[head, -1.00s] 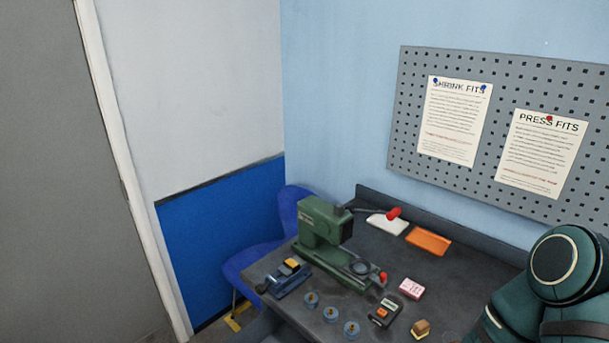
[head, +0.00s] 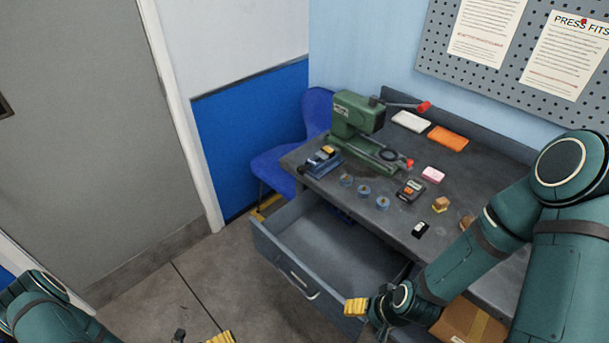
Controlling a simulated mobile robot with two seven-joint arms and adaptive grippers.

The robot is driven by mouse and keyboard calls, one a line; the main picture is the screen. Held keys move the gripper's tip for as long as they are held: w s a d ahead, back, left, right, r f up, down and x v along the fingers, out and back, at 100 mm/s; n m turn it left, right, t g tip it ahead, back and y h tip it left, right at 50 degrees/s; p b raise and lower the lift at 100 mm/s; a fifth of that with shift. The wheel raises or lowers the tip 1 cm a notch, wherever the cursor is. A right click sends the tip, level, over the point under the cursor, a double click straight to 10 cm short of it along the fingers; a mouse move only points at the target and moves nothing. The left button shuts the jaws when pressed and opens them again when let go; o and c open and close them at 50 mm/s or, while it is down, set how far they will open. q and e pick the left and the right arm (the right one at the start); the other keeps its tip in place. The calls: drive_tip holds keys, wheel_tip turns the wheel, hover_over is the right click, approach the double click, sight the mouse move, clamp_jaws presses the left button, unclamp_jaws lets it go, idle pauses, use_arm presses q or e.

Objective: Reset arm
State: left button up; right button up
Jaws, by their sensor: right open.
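My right arm (head: 470,252) comes in from the right, over the bench's front edge. My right gripper (head: 360,308) has yellow fingertips and is open, with nothing seen in it. It is at the right end of the open drawer (head: 298,280), in front of it in the picture. I cannot tell if they touch. My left arm (head: 45,310) is at the bottom left. My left gripper (head: 208,337) is mostly cut off by the bottom edge, above the floor in the picture. Only a yellow fingertip and a dark part show, so its state is unclear.
The dark bench (head: 400,238) carries a green press (head: 362,130), a blue tool (head: 320,161), several small blue round parts (head: 364,190), a dark meter (head: 411,189), a pink block (head: 433,174) and an orange tray (head: 447,138). A cardboard box (head: 468,325) is at lower right. Floor is clear left of the drawer.

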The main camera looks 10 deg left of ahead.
use_arm(q)
drive_tip(key=s+d+m+g+y+b, duration=0.15)
drive_tip(key=d+m+g, duration=0.25)
drive_tip(key=m+g, duration=0.5)
drive_tip(key=s+d+m+g+y+b, duration=0.15)
drive_tip(key=d+m+g, duration=0.35)
drive_tip(key=m, duration=0.8)
use_arm(e)
drive_tip(key=f+b, duration=0.1)
drive_tip(key=f, duration=0.2)
drive_tip(key=f+b, duration=0.1)
drive_tip(key=f, duration=0.2)
drive_tip(key=shift+w+d+f, duration=0.1)
drive_tip(key=shift+w+d, duration=0.05)
drive_tip(key=shift+w, duration=0.05)
drive_tip(key=shift+f+b, duration=0.3)
drive_tip(key=shift+f, duration=0.05)
drive_tip(key=shift+s+f+b, duration=0.1)
drive_tip(key=shift+f+b, duration=0.4)
drive_tip(key=shift+f, duration=0.05)
use_arm(q)
drive_tip(key=w+d+r+m+t+y, duration=0.2)
drive_tip(key=w+m, duration=0.3)
drive_tip(key=m, duration=0.4)
drive_tip(key=w+d+r+m+t+y, duration=0.2)
drive_tip(key=w+m, duration=0.3)
drive_tip(key=m, duration=0.5)
drive_tip(key=shift+w+d+r+m+t+y, duration=0.2)
drive_tip(key=shift+d+r+m+t+y, duration=0.15)
drive_tip(key=shift+d+t, duration=0.35)
